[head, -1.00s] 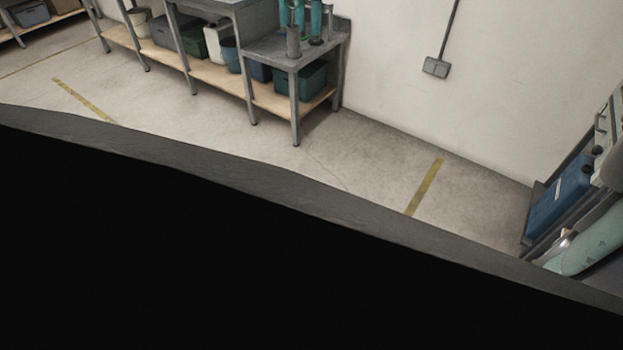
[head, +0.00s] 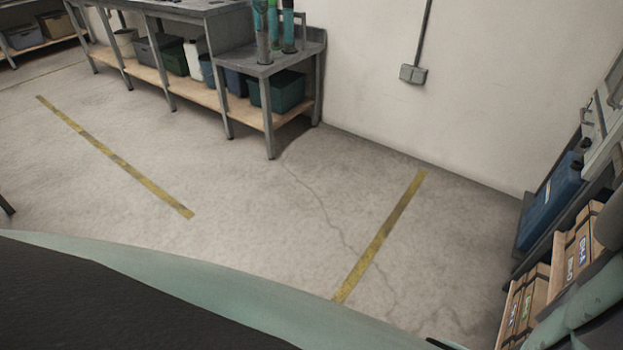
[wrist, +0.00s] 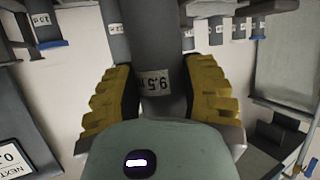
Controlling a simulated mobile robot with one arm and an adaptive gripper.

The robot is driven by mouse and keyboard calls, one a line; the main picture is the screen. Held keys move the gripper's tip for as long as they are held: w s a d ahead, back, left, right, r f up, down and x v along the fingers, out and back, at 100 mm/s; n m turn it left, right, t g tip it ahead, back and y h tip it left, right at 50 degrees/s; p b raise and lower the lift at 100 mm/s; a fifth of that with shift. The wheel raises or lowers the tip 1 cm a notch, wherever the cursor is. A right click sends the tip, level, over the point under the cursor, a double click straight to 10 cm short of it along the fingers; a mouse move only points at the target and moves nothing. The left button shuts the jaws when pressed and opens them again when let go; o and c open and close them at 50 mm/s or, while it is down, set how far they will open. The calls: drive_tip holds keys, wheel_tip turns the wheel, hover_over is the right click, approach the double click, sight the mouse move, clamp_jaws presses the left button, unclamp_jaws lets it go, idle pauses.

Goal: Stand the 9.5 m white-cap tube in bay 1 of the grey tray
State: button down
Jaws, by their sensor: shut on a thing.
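In the wrist view my gripper (wrist: 157,76), with ribbed yellow pads, is shut on a dark grey tube (wrist: 152,50) with a white label reading 9.5, upside down in the picture. The tube runs up out of the top of the view and its lower part is hidden behind my gripper. Its cap does not show, so its colour cannot be told. The head view does not show my gripper or the held tube. I cannot make out the grey tray or its bay 1 in either view.
In the wrist view other labelled grey tubes with blue ends (wrist: 46,22) show along the top. The floor between is clear.

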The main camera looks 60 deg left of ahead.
drive_tip(key=f, duration=0.6)
drive_tip(key=shift+s+a, duration=0.2)
drive_tip(key=shift+s, duration=0.05)
drive_tip(key=shift+w+f, duration=0.1)
drive_tip(key=shift+f, duration=1.95)
drive_tip(key=shift+f+b, duration=0.3)
drive_tip(key=shift+b, duration=0.2)
drive_tip(key=c, duration=0.5)
unclamp_jaws()
drive_tip(key=shift+r, duration=0.1)
